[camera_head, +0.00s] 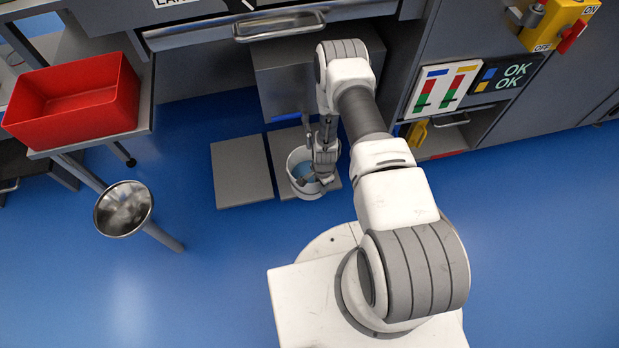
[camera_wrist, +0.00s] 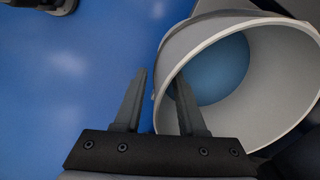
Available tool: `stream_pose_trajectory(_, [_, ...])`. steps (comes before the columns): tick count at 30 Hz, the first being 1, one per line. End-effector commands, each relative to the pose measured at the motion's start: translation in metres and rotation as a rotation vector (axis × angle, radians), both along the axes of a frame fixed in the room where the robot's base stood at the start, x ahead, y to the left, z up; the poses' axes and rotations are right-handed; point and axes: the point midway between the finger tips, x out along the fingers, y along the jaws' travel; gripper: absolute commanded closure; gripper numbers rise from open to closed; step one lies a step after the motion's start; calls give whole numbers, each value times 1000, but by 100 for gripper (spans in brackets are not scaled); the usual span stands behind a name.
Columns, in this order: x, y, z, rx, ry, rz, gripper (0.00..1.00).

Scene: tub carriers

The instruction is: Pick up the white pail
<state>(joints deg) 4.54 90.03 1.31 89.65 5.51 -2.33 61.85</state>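The white pail (camera_head: 309,192) stands on a grey floor plate, with a bluish area visible inside it. In the wrist view, the pail (camera_wrist: 285,128) fills the right side and its round mouth faces the camera. My gripper (camera_head: 318,172) is over the pail and partly hides it in the head view. In the wrist view my gripper (camera_wrist: 161,78) is open, with the pail's wall between its fingers. The left finger is outside the pail and the right finger is inside the mouth. A gap shows between the left finger and the wall.
A bare grey plate (camera_head: 241,172) lies left of the pail. A grey cabinet (camera_head: 280,85) stands close behind. A metal bowl on a stand (camera_head: 123,208) and a table with a red bin (camera_head: 75,100) are at left. Blue floor (camera_head: 215,285) is clear in front.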

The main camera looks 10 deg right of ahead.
Motion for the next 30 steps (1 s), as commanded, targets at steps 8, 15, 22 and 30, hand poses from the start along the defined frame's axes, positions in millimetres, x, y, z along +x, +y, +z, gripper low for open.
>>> stream_pose_trajectory(8, [0,0,-7,0,0,0,60])
stream_pose_trajectory(15, [0,0,-7,0,0,0,100])
stream_pose_trajectory(22, [0,0,-7,0,0,0,100])
stream_pose_trajectory(30, [0,0,-7,0,0,0,100])
